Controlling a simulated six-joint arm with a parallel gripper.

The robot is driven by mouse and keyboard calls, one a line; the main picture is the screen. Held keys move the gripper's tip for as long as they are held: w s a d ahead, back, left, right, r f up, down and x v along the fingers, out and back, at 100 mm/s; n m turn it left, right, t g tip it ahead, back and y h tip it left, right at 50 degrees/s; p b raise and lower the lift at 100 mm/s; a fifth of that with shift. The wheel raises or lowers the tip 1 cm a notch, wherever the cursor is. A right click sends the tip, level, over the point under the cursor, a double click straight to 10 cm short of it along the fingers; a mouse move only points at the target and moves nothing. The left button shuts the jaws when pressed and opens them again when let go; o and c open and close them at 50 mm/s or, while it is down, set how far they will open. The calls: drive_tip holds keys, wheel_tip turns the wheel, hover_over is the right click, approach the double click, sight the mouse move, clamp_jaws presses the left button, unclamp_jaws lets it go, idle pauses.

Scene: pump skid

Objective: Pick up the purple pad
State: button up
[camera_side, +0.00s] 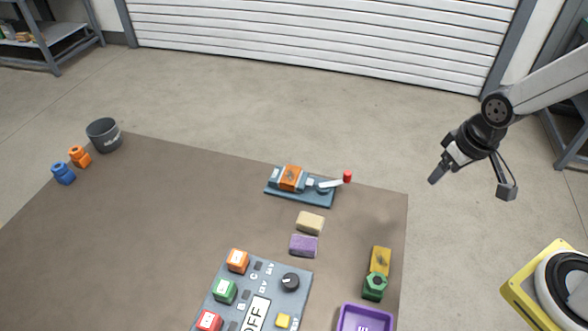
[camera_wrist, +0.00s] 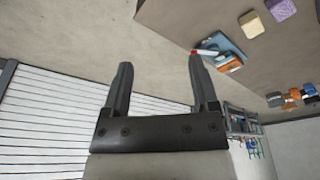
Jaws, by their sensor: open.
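The purple pad (camera_side: 303,245) lies flat on the brown mat in the side view, just below a beige pad (camera_side: 310,222). In the wrist view the purple pad (camera_wrist: 281,9) is near the top right edge, beside the beige pad (camera_wrist: 251,24). My gripper (camera_wrist: 160,75) is open and empty, its two dark fingers spread apart. In the side view my gripper (camera_side: 434,180) hangs in the air to the upper right of the pads, well away from them.
A blue fixture (camera_side: 300,197) with an orange block and red-tipped lever sits above the pads. A control panel (camera_side: 262,285) with buttons and a knob lies below. A purple tray (camera_side: 366,319) and a yellow-and-green part (camera_side: 379,262) are at right.

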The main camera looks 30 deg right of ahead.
drive_tip(key=w+a+f+n, duration=0.45)
drive_tip(key=w+a, duration=0.35)
drive_tip(key=a, duration=0.3)
drive_tip(key=n+g+y, duration=0.1)
drive_tip(key=n, duration=0.5)
hover_over(304, 242)
drive_tip(key=f, duration=0.7)
drive_tip(key=shift+s+d+f, duration=0.1)
drive_tip(key=shift+s+d, duration=0.1)
drive_tip(key=shift+d, duration=0.2)
drive_tip(key=shift+w+a+f, duration=0.1)
drive_tip(key=shift+f, duration=1.2)
drive_tip(key=shift+a+f+g, duration=0.15)
drive_tip(key=shift+f, duration=0.7)
drive_tip(key=shift+a+f+g, duration=0.1)
drive_tip(key=shift+f+g, duration=0.05)
drive_tip(key=shift+f, duration=0.65)
drive_tip(key=shift+w+a+f, duration=0.1)
drive_tip(key=shift+a+f, duration=0.05)
drive_tip(key=shift+f, duration=0.75)
drive_tip(key=c, duration=1)
